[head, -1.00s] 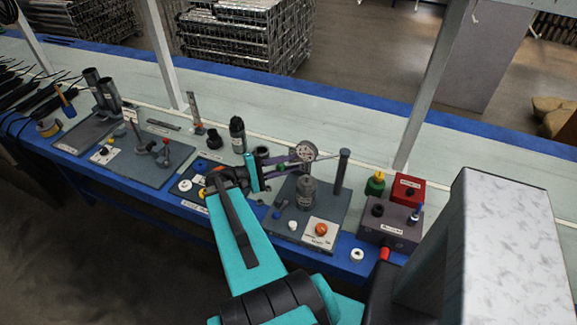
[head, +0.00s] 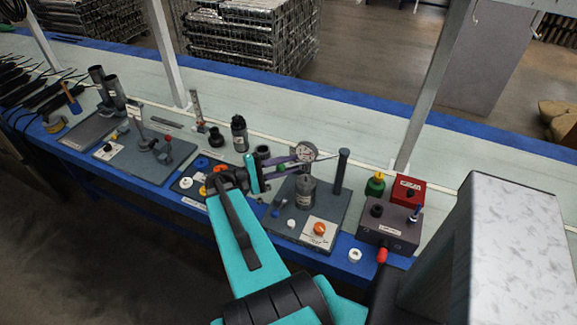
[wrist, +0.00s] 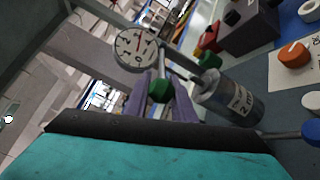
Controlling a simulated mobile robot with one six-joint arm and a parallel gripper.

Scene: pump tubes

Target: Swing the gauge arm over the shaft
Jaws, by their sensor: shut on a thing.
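The gauge arm carries a round white dial gauge (head: 305,152), which also shows in the wrist view (wrist: 136,48). A thin rod runs from the dial towards a dark upright post (head: 342,172). The grey shaft (head: 306,192) is a short labelled cylinder standing on a grey plate; it also shows in the wrist view (wrist: 232,95). The dial appears above and behind the shaft in the head view; exact alignment cannot be told.
The grey plate (head: 268,222) also bears an orange knob (head: 319,228) on a white panel. To the right stand a grey box (head: 388,236), a red box (head: 408,190) and a green bottle (head: 375,184). A dark bottle (head: 239,133) stands behind my gripper. More fixtures lie left.

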